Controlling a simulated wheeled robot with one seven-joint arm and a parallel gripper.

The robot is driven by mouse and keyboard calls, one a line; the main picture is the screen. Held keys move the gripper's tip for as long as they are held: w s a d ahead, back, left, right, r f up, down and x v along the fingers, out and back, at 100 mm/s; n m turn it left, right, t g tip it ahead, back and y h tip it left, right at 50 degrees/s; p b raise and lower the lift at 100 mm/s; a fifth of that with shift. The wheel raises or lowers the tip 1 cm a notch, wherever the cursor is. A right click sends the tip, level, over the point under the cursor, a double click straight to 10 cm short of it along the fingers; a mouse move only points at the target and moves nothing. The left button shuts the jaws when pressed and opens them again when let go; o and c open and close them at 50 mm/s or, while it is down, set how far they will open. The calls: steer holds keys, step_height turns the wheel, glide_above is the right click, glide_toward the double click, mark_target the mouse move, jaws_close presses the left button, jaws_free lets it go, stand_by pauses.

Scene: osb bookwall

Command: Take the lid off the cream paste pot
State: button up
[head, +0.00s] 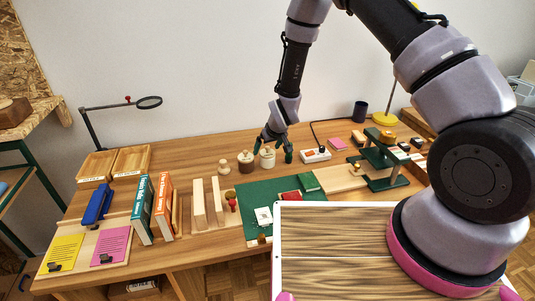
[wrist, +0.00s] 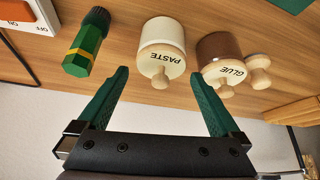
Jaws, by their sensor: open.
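The cream paste pot (wrist: 165,31) stands upright on the wooden desk, its PASTE lettering upside down in the wrist view. Its cream lid (wrist: 161,62) with a round wooden knob (wrist: 160,80) sits on it. In the head view the pot (head: 267,158) is near the back of the desk, partly behind my gripper. My gripper (wrist: 158,92) is open and empty. Its green fingers are spread to either side of the lid's knob in the wrist view, and I see no contact. In the head view my gripper (head: 272,143) is at the pot.
A brown GLUE pot (wrist: 219,47) and a small wooden piece (wrist: 258,66) stand on one side of the paste pot. A green cutting mat (head: 257,193) lies in front.

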steer(key=c, duration=1.3)
